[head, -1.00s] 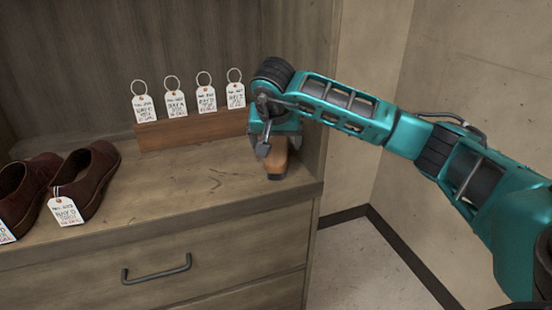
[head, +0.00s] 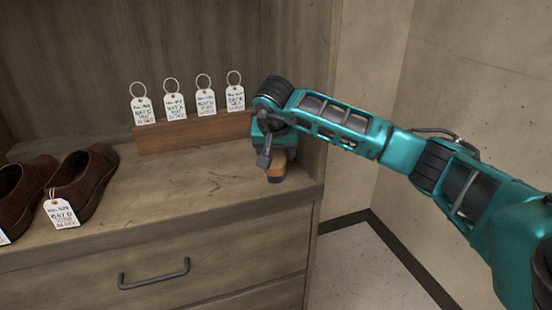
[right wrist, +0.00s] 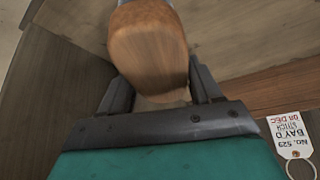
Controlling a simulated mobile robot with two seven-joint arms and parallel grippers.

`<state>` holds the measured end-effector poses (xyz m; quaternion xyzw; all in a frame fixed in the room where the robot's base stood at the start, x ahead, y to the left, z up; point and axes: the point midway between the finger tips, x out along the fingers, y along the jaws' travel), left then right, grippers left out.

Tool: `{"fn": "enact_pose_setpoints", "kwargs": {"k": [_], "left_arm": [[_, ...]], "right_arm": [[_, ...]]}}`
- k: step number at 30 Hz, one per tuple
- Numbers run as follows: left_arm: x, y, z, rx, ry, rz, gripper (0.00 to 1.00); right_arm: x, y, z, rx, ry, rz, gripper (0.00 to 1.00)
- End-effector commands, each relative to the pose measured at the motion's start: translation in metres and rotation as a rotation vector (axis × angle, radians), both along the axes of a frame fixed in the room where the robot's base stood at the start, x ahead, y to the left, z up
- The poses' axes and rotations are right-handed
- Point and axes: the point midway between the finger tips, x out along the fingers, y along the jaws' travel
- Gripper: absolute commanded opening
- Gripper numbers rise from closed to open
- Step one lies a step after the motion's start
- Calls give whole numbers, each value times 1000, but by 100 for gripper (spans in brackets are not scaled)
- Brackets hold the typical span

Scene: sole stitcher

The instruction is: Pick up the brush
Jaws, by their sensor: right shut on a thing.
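The brush (head: 276,169) has a brown wooden handle and a dark lower end. It stands upright on the dresser top near its right end. My right gripper (head: 268,150) is above it, shut on the brush. In the right wrist view the rounded wooden handle (right wrist: 148,48) is between the two fingers (right wrist: 163,90). The brush's upper part is hidden by the gripper in the head view. My left gripper is not in view.
A wooden block (head: 195,133) with several ringed paper tags stands behind and left of the brush. Dark red shoes (head: 86,183) with tags are at the left. The dresser top (head: 185,190) between is clear.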

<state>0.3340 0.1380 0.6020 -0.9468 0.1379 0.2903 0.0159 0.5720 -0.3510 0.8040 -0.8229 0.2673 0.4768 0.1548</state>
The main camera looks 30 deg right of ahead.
Motion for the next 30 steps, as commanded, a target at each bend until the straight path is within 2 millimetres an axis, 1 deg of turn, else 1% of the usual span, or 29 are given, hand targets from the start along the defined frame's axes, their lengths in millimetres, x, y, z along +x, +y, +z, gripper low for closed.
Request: {"fn": "enact_pose_setpoints", "kwargs": {"k": [1,4,5,11,16,20,23,29,30], "left_arm": [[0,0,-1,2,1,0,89],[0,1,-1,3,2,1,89],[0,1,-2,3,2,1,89],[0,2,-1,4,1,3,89],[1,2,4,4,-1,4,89],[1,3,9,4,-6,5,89],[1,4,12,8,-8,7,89],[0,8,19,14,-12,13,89],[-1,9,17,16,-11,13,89]], "right_arm": [[0,0,0,0,0,0,40],[0,0,0,0,0,0,31],[0,0,1,0,-1,-1,29],[0,0,1,0,-1,-1,29],[1,2,9,-1,-3,0,29],[2,3,22,-1,-4,-1,29],[2,4,38,0,-5,-1,29],[2,3,77,-1,-6,-1,29],[3,13,74,0,0,4,29]]}}
